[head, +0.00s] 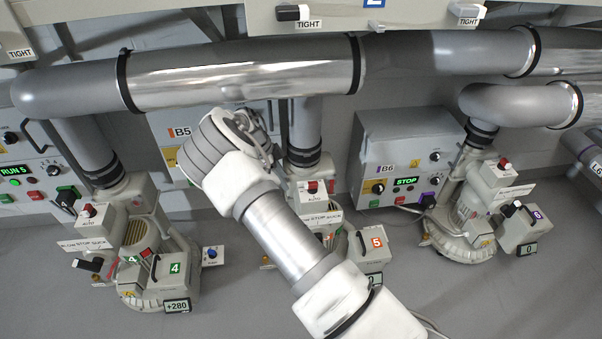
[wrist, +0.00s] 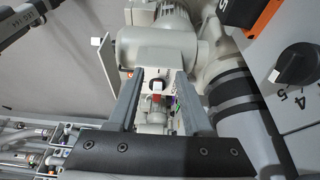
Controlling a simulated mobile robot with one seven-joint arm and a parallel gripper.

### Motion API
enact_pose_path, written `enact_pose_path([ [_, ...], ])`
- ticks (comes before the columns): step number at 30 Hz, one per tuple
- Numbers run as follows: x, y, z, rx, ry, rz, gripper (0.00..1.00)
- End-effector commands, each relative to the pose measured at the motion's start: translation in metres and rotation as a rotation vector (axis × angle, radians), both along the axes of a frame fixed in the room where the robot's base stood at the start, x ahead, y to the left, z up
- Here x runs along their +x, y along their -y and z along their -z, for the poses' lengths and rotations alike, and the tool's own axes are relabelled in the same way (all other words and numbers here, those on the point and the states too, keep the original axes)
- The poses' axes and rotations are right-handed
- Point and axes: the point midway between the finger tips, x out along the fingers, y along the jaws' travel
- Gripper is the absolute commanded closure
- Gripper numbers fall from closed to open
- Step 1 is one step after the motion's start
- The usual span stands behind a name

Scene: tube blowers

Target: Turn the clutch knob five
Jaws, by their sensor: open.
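Blower unit five, with an orange 5 tag (head: 376,242), stands at the centre of the head view, partly hidden behind my arm. A red and black knob (head: 312,187) sits on its pale housing above a small label. In the wrist view, a dark knob with a red and white tab (wrist: 157,87) shows between my fingers, apart from both. I cannot tell for certain which knob is the clutch. My gripper (wrist: 156,72) is open and empty, its two grey fingers on either side of that knob. In the head view its fingertips are hidden.
Blower four (head: 140,235) stands at left and blower six (head: 460,220) at right. Control box B6 (head: 405,150) shows STOP; box B5 (head: 180,130) is mostly hidden. A large metal pipe (head: 240,75) runs overhead.

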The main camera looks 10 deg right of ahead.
Motion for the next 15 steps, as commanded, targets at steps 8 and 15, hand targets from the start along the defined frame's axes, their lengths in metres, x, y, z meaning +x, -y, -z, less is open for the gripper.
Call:
enact_pose_path([
  [8, 0.0, -0.042, 0.0, 0.0, 0.0, 0.0, 0.5],
  [15, 0.0, -0.049, 0.0, -0.001, -0.001, 0.001, 0.5],
])
